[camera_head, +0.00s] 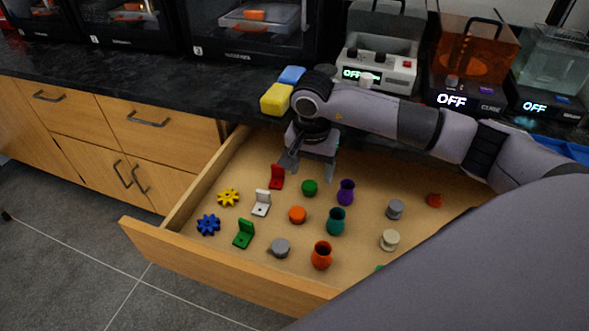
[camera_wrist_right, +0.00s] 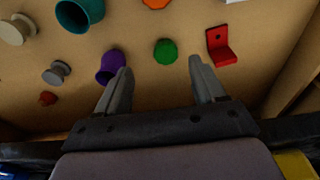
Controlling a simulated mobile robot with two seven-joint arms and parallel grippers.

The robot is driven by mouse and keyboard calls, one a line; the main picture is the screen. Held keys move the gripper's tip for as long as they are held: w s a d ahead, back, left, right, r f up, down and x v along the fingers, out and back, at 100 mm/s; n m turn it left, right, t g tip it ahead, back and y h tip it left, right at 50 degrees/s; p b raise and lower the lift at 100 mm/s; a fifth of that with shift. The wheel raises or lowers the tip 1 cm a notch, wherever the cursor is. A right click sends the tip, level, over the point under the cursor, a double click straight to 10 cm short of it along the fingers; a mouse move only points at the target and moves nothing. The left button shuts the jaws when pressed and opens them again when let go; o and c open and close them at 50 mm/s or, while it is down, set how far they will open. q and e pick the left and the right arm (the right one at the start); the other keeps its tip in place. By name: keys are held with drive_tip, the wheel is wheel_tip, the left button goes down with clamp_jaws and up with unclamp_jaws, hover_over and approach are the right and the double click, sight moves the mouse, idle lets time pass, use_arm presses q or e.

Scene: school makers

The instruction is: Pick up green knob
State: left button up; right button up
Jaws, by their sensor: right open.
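The green knob (camera_head: 309,187) is a small round piece lying in the open drawer, between the red bracket and the purple vase. It also shows in the right wrist view (camera_wrist_right: 165,51), just beyond the gap between the fingertips. My right gripper (camera_head: 311,168) is open and empty, above the back part of the drawer. In the right wrist view its fingers (camera_wrist_right: 160,64) point toward the knob, with the left fingertip overlapping the purple vase. The knob is apart from both fingers. My left gripper is not in view.
A red bracket (camera_head: 276,176) and purple vase (camera_head: 346,192) flank the knob. An orange knob (camera_head: 298,214), white bracket (camera_head: 261,203) and teal vase (camera_head: 336,221) lie nearer the front. Drawer walls (camera_head: 205,177) enclose them. The dark counter (camera_head: 230,97) is behind.

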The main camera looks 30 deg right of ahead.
sight(310, 185)
drive_tip(key=shift+w+f, duration=0.15)
drive_tip(key=shift+w, duration=0.4)
drive_tip(key=f, duration=0.4)
drive_tip(key=d+f, duration=0.1)
drive_tip(key=f, duration=0.1)
drive_tip(key=shift+w+f+b, duration=0.3)
drive_tip(key=shift+f+b, duration=0.05)
drive_tip(key=c, duration=1.1)
